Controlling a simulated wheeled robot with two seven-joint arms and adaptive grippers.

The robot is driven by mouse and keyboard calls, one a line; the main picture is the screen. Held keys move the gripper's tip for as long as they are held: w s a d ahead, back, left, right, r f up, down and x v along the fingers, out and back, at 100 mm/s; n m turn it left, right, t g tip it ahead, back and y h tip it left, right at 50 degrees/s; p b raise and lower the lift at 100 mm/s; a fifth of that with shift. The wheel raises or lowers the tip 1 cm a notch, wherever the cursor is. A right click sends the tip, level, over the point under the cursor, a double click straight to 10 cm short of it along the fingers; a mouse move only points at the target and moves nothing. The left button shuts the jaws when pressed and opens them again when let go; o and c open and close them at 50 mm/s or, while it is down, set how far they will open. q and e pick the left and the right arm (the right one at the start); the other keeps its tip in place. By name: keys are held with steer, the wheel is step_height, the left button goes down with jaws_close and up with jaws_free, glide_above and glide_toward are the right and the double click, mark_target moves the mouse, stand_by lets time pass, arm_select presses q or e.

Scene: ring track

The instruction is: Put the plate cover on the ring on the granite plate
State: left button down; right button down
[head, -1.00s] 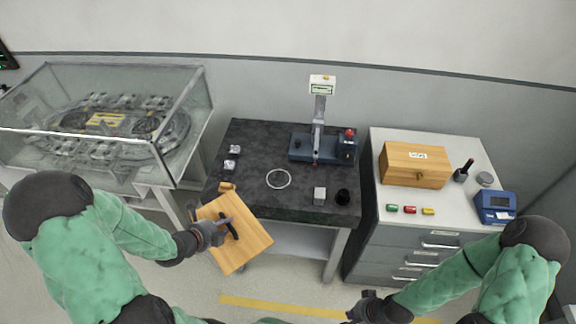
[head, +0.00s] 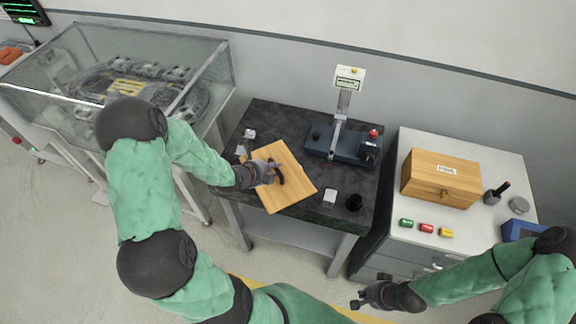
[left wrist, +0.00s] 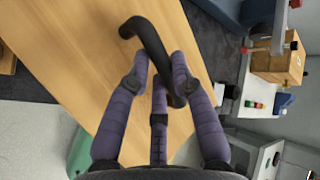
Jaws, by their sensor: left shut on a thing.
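The plate cover (head: 290,168) is a square wooden board with a dark bar handle (head: 279,174). My left gripper (head: 270,173) is shut on this handle. In the left wrist view, the purple-grey fingers (left wrist: 160,75) close around the handle, with the board (left wrist: 75,65) beneath. The cover is over the front part of the dark granite plate (head: 262,117), turned at an angle to its edges. I cannot tell whether it touches the plate. The ring is hidden by the cover. My right gripper (head: 369,297) looks open and empty, low at the front right.
A blue stand with a column gauge (head: 340,140) is behind the cover. A light block (head: 330,198) and a black cylinder (head: 354,203) lie right of it. A glass case (head: 190,75) is at the left. A cabinet with a wooden box (head: 440,178) stands right.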

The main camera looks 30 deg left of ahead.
mark_target(291, 158)
arm_select(q)
steer(key=w, duration=0.2)
steer(key=w+d, duration=0.1)
steer(key=w, duration=0.4)
steer(key=shift+w+d, duration=0.15)
steer(key=shift+w, duration=0.25)
step_height(291, 158, down, 3)
steer(key=shift+w+r, duration=0.1)
steer(key=shift+r, duration=0.1)
steer(key=shift+f, duration=2.2)
steer(key=shift+f+b, duration=0.15)
steer(key=shift+b, duration=0.2)
steer(key=c, duration=1.1)
jaws_free()
